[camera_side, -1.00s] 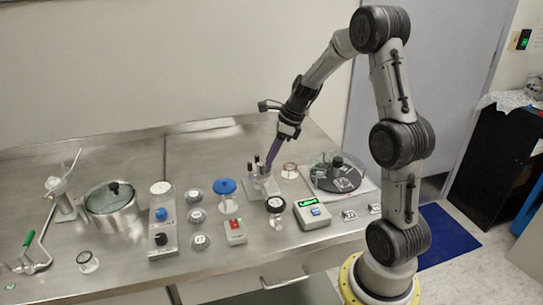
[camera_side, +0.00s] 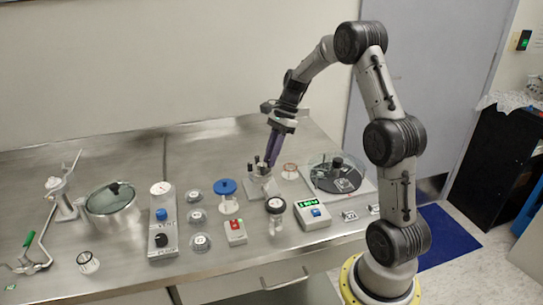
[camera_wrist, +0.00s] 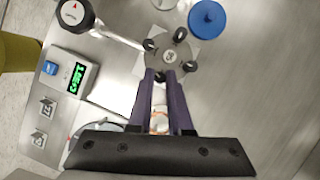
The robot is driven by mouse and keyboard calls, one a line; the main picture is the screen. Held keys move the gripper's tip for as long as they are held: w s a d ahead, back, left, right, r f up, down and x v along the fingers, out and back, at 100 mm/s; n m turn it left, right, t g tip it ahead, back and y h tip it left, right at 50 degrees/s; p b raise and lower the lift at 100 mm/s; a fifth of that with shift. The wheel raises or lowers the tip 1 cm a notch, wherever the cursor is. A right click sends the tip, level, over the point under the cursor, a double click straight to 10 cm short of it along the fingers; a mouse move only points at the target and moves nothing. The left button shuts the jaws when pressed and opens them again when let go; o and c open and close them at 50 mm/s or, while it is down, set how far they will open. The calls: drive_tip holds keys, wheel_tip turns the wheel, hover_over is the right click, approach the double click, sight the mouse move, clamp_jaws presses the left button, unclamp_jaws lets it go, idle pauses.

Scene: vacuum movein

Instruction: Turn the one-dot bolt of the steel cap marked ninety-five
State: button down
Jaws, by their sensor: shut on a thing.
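The steel cap (camera_wrist: 168,58) is a round grey plate with a small label in its middle, too small to read surely, and black bolts around its rim. In the side view the cap (camera_side: 258,182) sits on a stand in the middle of the bench. My gripper (camera_wrist: 162,76) comes down on the cap's near edge with its purple fingers close together. It is shut on a black bolt (camera_wrist: 160,76), mostly hidden between the fingertips. Its dot marks cannot be read. Other black bolts stand clear on the rim. The gripper also shows in the side view (camera_side: 271,162).
A blue-topped knob (camera_wrist: 208,18) stands close to the cap. A meter with a green display (camera_wrist: 75,75) and a round gauge (camera_wrist: 73,12) on a pipe are nearby. A clear-covered round device (camera_side: 338,175) stands to the right. A lidded pot (camera_side: 112,205) is far left.

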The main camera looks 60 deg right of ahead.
drive_tip(key=shift+r+n, duration=0.1)
drive_tip(key=shift+n, duration=0.4)
drive_tip(key=c, duration=1.1)
unclamp_jaws()
drive_tip(key=v, duration=1.3)
drive_tip(key=shift+d+r, duration=0.3)
drive_tip(key=shift+d, duration=0.1)
drive_tip(key=shift+w, duration=0.15)
